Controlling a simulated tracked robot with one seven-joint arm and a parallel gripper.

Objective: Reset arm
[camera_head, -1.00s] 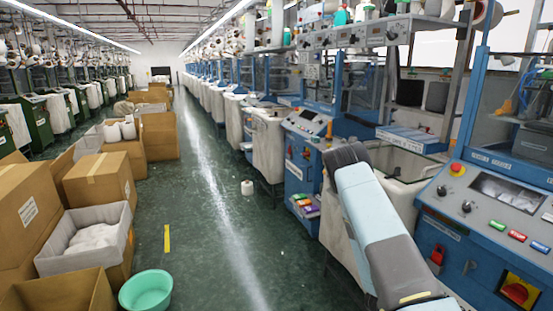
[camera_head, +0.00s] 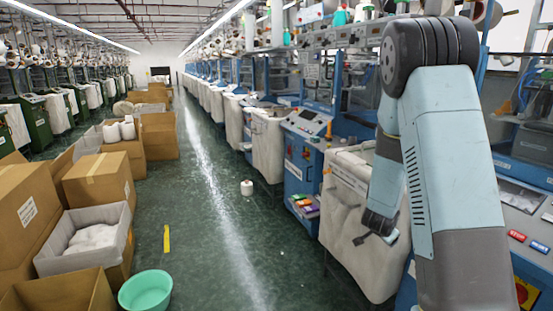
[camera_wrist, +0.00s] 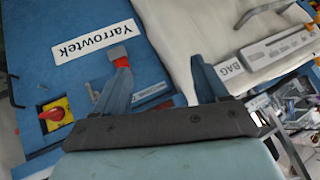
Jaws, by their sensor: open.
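My gripper (camera_head: 375,239) hangs low in front of the white cloth bag (camera_head: 345,215) of the nearer machine in the head view. My arm is raised and folded, with its elbow high at the right. In the wrist view my gripper (camera_wrist: 160,75) has its two dark fingers spread wide, with nothing held between them. Behind them are a blue panel (camera_wrist: 70,25) marked "Yarrowtek" and the white bag (camera_wrist: 210,25). A small red part (camera_wrist: 117,52) shows just at the left fingertip; I cannot tell whether they touch.
Knitting machines stand along the right, with a control panel (camera_head: 520,225) partly behind my arm. A white yarn cone (camera_head: 246,187) stands on the aisle floor. Cardboard boxes (camera_head: 100,185) and a green basin (camera_head: 146,291) line the left. The central aisle is otherwise largely clear.

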